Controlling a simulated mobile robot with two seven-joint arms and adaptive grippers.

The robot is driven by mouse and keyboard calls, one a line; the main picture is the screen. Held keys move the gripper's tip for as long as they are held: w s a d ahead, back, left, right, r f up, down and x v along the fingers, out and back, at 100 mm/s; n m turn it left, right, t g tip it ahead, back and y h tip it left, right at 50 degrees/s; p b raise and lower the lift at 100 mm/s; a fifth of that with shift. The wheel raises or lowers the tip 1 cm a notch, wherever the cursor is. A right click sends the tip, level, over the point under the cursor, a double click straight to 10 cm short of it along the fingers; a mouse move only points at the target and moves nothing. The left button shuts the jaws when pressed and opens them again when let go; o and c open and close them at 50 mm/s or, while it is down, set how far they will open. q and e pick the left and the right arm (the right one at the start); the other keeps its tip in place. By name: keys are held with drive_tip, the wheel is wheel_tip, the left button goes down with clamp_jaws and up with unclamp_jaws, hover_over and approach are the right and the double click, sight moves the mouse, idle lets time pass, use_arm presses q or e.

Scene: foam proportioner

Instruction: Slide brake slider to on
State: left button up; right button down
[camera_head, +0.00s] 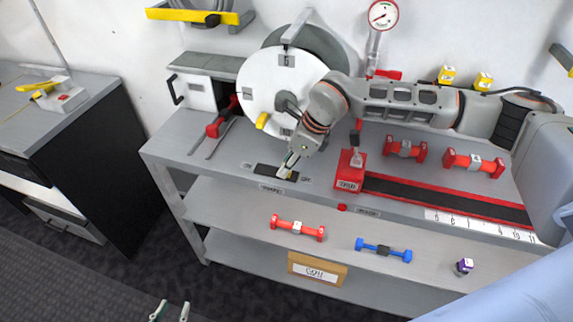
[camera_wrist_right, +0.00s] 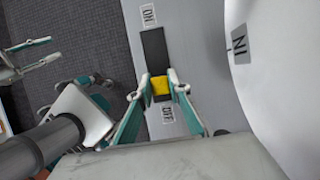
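The brake slider is a dark slot (camera_head: 270,171) near the front edge of the bench top, with a yellow knob (camera_wrist_right: 160,86). In the right wrist view, the ON label (camera_wrist_right: 149,15) is at the far end of the slot and the OFF label (camera_wrist_right: 167,114) at the near end. The knob sits at the OFF end. My right gripper (camera_head: 286,170) is down at the slider. Its fingers flank the knob closely and appear to touch both sides. My left gripper (camera_head: 171,312) is open and empty, low in front of the bench.
A large white disc (camera_head: 280,75) with a yellow handle (camera_head: 262,121) stands behind the slider. A red lever (camera_head: 215,128) is to the left, and a red block (camera_head: 350,172) on a red-edged track to the right. Red and blue dumbbell-shaped parts lie on the shelf below.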

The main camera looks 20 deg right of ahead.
drive_tip(key=w+a, duration=0.1)
drive_tip(key=w+a+b, duration=0.1)
drive_tip(key=a, duration=0.1)
drive_tip(key=w+a+b, duration=0.1)
drive_tip(key=a, duration=0.1)
drive_tip(key=shift+w+f, duration=0.1)
drive_tip(key=shift+w, duration=0.15)
drive_tip(key=shift+a+r, duration=0.1)
drive_tip(key=shift+r, duration=0.1)
drive_tip(key=c, duration=2)
unclamp_jaws()
drive_tip(key=shift+o, duration=0.6)
drive_tip(key=shift+w+a+f, duration=0.1)
drive_tip(key=shift+w+a, duration=0.05)
drive_tip(key=v, duration=1.2)
